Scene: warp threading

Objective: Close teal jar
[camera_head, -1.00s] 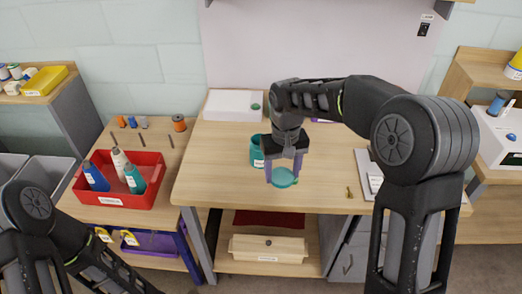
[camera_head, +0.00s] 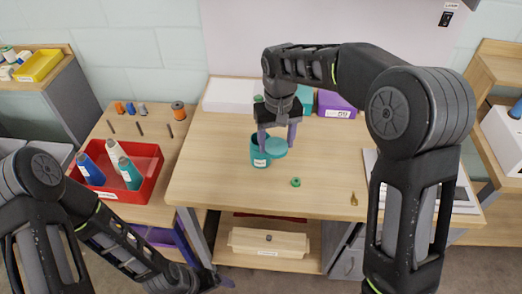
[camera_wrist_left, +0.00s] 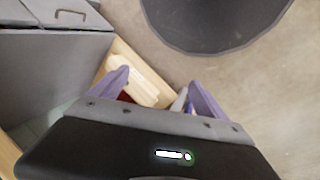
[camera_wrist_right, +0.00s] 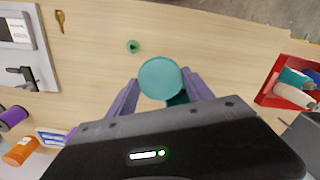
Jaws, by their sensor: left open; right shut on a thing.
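The teal jar (camera_head: 259,152) stands upright on the table, with a white label on its front. My right gripper (camera_head: 277,145) is shut on the round teal lid (camera_head: 276,147), which it holds level beside the jar's right side, overlapping the jar's mouth in the head view. In the right wrist view the lid (camera_wrist_right: 160,78) sits between the purple fingers and covers most of the jar (camera_wrist_right: 178,99). I cannot tell whether lid and jar touch. My left gripper (camera_wrist_left: 160,95) is open and empty, low in front of the table.
A small green ring-like piece (camera_head: 296,182) and a brass key-like piece (camera_head: 354,199) lie on the table (camera_head: 220,185). A purple box (camera_head: 336,104) is at the back. The table's front left is clear.

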